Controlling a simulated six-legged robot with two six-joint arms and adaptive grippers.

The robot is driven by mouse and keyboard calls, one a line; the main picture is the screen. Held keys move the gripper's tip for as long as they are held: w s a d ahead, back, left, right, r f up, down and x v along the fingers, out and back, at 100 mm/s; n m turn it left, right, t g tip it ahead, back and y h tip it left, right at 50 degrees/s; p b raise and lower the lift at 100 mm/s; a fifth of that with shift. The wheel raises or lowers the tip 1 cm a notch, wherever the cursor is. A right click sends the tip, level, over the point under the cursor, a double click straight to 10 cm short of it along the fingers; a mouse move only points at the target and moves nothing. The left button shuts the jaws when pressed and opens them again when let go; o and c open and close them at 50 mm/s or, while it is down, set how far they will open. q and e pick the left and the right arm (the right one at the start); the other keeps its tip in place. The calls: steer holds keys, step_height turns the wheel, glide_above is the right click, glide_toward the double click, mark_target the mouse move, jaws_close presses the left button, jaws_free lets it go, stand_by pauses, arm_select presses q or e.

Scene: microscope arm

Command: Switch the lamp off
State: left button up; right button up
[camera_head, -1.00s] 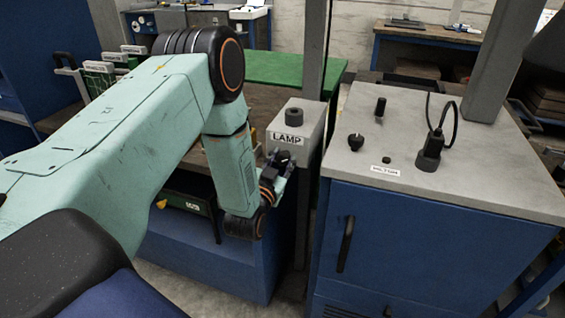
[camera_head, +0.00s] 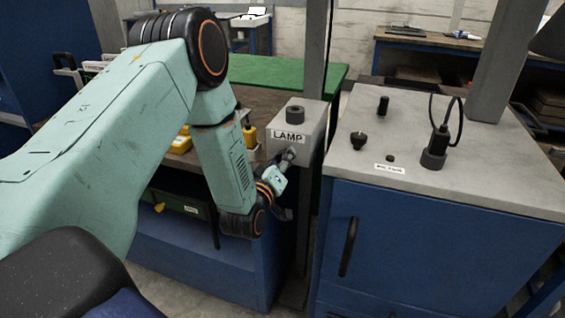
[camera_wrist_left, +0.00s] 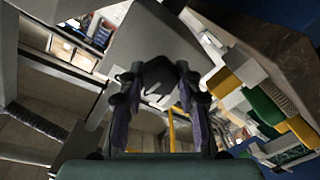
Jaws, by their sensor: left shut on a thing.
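The lamp box (camera_head: 312,141) is a grey box with a LAMP label, standing left of the blue cabinet. A black round knob (camera_head: 294,115) sits on its top. My left gripper (camera_head: 288,155) is at the box's front face, just below the label. In the left wrist view its fingers (camera_wrist_left: 157,92) are shut around a dark switch knob (camera_wrist_left: 157,74) on the grey face. The fingers and wrist hide most of this knob in the head view, and I cannot tell which way it is turned. My right gripper is not in view.
The blue cabinet (camera_head: 435,245) has a grey top with several black knobs and a black fitting (camera_head: 435,150) with a cable loop. A grey post (camera_head: 315,50) rises behind the lamp box. Yellow items (camera_head: 249,137) lie on the bench behind my left arm.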

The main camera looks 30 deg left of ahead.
arm_select(q)
steer(key=shift+n, duration=0.7)
steer(key=shift+b, duration=0.3)
steer(key=o, duration=1.2)
steer(key=shift+s, duration=0.15)
steer(key=shift+c, duration=0.2)
steer(key=v, duration=1.2)
